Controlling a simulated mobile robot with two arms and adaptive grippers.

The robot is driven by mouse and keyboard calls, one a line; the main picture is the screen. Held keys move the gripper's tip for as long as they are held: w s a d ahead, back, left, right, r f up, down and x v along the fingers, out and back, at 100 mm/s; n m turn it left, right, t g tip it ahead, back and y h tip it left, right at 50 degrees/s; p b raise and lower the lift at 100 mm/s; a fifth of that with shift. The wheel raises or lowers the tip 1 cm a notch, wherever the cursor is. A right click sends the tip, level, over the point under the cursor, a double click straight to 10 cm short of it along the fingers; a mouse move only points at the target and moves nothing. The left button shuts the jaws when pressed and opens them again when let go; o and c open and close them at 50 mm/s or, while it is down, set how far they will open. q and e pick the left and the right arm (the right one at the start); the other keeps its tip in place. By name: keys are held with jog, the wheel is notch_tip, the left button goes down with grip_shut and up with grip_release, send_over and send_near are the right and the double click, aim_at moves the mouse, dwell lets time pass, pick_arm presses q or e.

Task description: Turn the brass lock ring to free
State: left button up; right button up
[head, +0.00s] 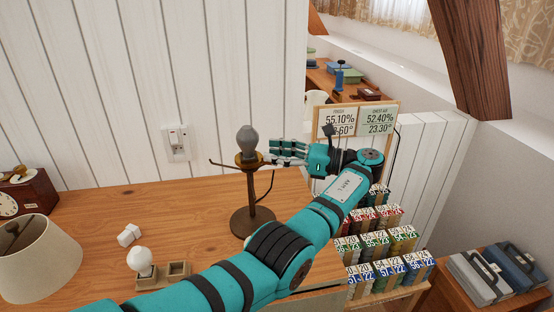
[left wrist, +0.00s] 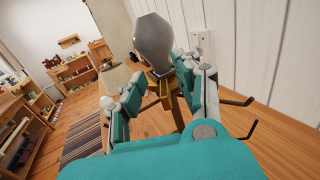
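A lamp with a dark stand (head: 252,205) stands on the wooden table, with a grey bulb (head: 248,139) upright at its top. The brass lock ring (head: 249,160) appears as a brass collar just under the bulb; its turned position cannot be told. My left gripper (head: 274,150) reaches in from the right side of the lamp top. In the left wrist view its fingers (left wrist: 168,92) are apart, with the bulb (left wrist: 153,42) and brass collar (left wrist: 158,86) showing between and beyond them. Contact with the ring cannot be told. My right gripper is in neither view.
Thin dark rods (head: 222,164) stick out beside the lamp top. A wall outlet (head: 176,142) is behind. Racked number cards (head: 375,240) stand right.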

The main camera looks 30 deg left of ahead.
pick_arm(q)
notch_tip(320, 180, up, 8)
jog(key=shift+r, duration=0.1)
